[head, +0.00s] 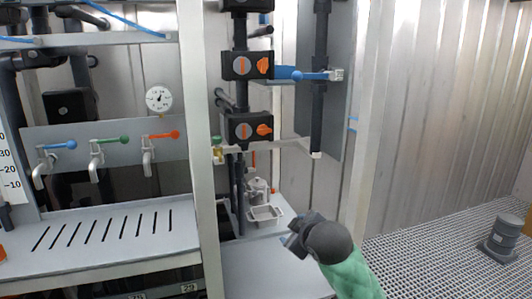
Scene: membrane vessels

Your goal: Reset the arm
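My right arm comes in from the bottom, right of the middle, with a green sleeve and a dark grey wrist. My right gripper (290,243) is at its end, in front of the lower shelf (262,268). The gripper is small and partly hidden by the wrist, so I cannot tell whether it is open or shut. I see nothing held in it. My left gripper is not in view.
A panel holds blue, green and orange taps (108,143) below a gauge (158,98). Black valves with orange handles (250,127) and a blue-handled valve (300,75) are above. A white post (203,200) stands left of my gripper. Grated floor (430,250) lies right.

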